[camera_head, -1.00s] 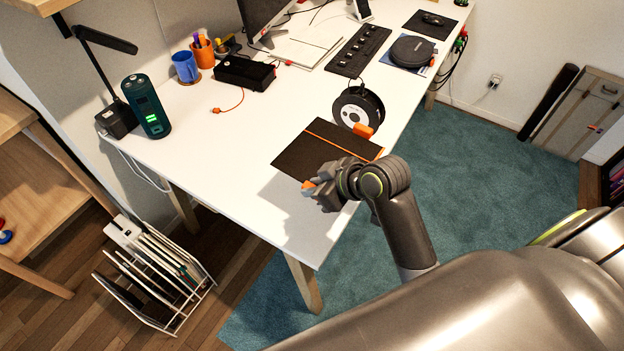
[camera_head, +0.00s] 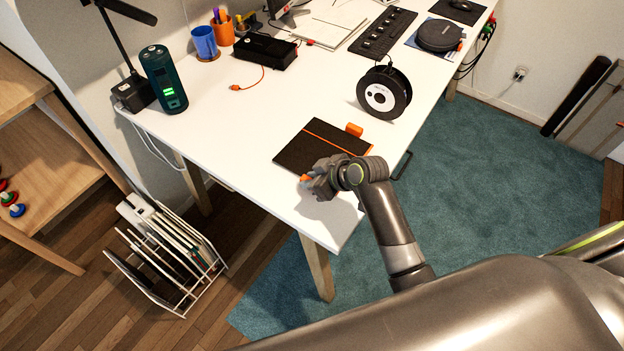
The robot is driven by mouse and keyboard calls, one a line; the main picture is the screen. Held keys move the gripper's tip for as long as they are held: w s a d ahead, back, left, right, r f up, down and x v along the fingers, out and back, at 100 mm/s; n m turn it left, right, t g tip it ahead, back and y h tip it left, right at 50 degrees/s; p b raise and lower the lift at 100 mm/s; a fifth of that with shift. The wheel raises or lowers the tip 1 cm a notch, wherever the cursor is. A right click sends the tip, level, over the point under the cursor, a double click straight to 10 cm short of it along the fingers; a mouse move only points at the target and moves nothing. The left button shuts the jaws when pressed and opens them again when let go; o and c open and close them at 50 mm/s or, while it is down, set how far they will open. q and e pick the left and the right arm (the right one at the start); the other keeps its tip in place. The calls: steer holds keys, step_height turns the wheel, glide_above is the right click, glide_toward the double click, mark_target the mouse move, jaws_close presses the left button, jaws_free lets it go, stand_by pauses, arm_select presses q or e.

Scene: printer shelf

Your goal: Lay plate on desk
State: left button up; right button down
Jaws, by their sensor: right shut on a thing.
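The plate (camera_head: 318,146) is a flat dark rectangle with an orange stripe across it. An orange tab (camera_head: 354,130) shows at its far edge. It lies about level over the near part of the white desk (camera_head: 228,150). I cannot tell whether it touches the desk top. My right gripper (camera_head: 308,181) is at the plate's near edge, shut on it; the fingers partly hide that edge. My left gripper is not in view.
A black spool (camera_head: 384,92) stands behind the plate to the right. A black box (camera_head: 264,55) and a green cylinder (camera_head: 164,80) stand farther back. A white wire rack (camera_head: 166,256) holding flat items stands on the floor at left.

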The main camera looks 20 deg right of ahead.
steer(key=shift+f, duration=0.3)
steer(key=c, duration=1.3)
jaws_free()
steer(key=shift+f, duration=0.1)
steer(key=v, duration=1.2)
